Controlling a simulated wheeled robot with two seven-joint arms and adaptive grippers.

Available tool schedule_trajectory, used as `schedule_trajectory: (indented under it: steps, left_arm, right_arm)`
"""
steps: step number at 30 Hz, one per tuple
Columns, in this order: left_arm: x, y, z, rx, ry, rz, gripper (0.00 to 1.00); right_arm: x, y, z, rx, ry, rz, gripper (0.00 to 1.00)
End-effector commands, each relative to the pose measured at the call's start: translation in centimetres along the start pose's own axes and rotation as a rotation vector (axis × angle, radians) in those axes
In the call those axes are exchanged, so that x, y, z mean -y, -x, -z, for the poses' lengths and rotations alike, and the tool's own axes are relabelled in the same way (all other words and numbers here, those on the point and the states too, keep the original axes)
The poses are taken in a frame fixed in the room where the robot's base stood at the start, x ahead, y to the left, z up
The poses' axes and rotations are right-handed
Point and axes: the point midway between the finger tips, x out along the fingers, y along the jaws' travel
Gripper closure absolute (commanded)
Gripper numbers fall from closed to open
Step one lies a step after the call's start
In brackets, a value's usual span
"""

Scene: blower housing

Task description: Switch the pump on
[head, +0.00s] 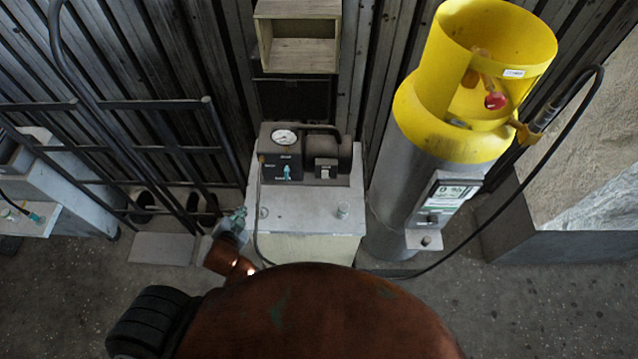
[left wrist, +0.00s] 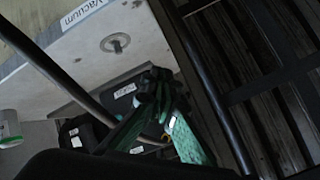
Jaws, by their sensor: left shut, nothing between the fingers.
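The dark pump unit (head: 337,158) stands on a pale cabinet (head: 310,218) against the wall. It has a round white gauge (head: 284,137), a small teal lever (head: 287,172) on its front panel and a light switch-like part (head: 325,172) at the right. The switch's setting is too small to tell. My left gripper (head: 238,216) is shut and empty, left of the cabinet's top and in front of the pump, apart from the pump's panel. In the left wrist view its green fingers (left wrist: 157,84) meet, with black labelled parts (left wrist: 125,91) behind them. My right gripper is not in view.
A grey cylinder with a yellow collar (head: 450,130) stands right of the cabinet, a black hose (head: 545,150) curving from it. A wooden open box (head: 300,54) hangs above the pump. A black metal rack (head: 150,150) stands at the left.

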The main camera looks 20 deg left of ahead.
Motion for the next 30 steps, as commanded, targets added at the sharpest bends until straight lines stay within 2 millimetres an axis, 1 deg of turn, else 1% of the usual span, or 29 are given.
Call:
schedule_trajectory:
  steps: [5, 8, 9, 11, 12, 14, 16, 18, 21, 22, 25, 30]
  left_arm:
    - [0.7, -1.3, 3.2, -0.144, -0.152, 0.067, 1.0]
    - [0.4, -1.9, 5.5, -0.25, -0.269, 0.105, 1.0]
    - [0.1, -2.1, 6.6, -0.304, -0.327, 0.12, 1.0]
    - [-0.9, -2.3, 8.4, -0.398, -0.429, 0.141, 1.0]
    - [-1.9, -2.2, 9.6, -0.467, -0.505, 0.152, 1.0]
    - [-3.6, -1.9, 11.2, -0.572, -0.613, 0.161, 1.0]
    - [-5.9, -1.4, 12.5, -0.684, -0.724, 0.162, 1.0]
    - [-8.1, -0.7, 13.2, -0.781, -0.812, 0.156, 1.0]
    - [-10.7, 0.2, 13.7, -0.887, -0.902, 0.143, 1.0]
    - [-11.2, 0.5, 13.8, -0.91, -0.92, 0.14, 1.0]
    - [-12.4, 1.0, 13.8, -0.96, -0.959, 0.131, 1.0]
    - [-12.8, 1.2, 13.9, -0.978, -0.972, 0.129, 1.0]
  right_arm:
    - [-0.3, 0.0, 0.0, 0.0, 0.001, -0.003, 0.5]
    - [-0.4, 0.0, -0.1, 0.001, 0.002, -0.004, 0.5]
    - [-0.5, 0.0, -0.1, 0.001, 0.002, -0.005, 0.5]
    - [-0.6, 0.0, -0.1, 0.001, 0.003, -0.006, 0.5]
    - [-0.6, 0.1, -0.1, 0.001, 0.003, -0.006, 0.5]
    - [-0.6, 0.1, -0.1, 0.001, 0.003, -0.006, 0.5]
    - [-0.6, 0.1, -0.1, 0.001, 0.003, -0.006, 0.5]
    - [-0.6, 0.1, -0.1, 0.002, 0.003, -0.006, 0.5]
    - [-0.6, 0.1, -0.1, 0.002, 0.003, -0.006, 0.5]
    - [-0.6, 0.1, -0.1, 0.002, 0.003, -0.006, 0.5]
    - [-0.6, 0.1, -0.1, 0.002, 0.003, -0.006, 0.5]
    - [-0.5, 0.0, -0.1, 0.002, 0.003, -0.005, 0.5]
